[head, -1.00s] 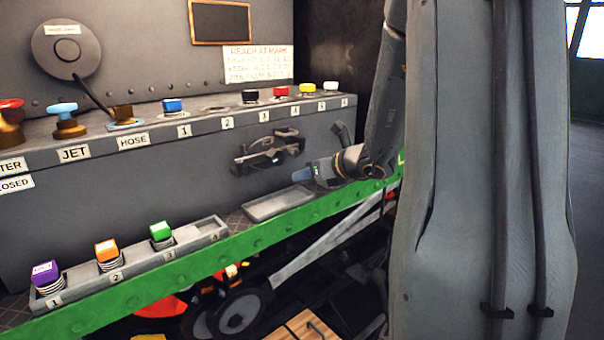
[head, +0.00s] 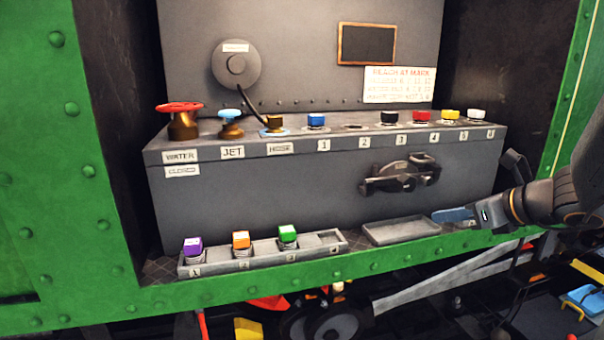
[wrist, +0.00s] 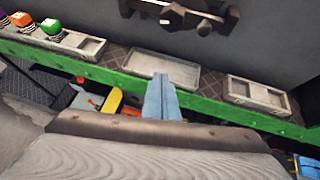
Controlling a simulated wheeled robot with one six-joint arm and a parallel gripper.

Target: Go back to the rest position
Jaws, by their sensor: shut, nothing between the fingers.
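My gripper (head: 455,215) is at the right in the head view, above the green ledge near the empty grey tray (head: 400,231). Its blue fingers are together and hold nothing. In the wrist view the shut fingers (wrist: 160,98) point up over the green edge (wrist: 205,104), with the empty tray (wrist: 165,72) just beyond their tips. My gripper touches nothing that I can make out.
A low rack (head: 215,265) holds purple (head: 193,245), orange (head: 240,240) and green (head: 288,234) capped pieces. The grey bench (head: 270,185) behind carries a red valve (head: 180,120), a blue valve (head: 230,125), a hose fitting (head: 273,124) and several coloured caps. A dark handle (head: 400,175) sticks out of its front.

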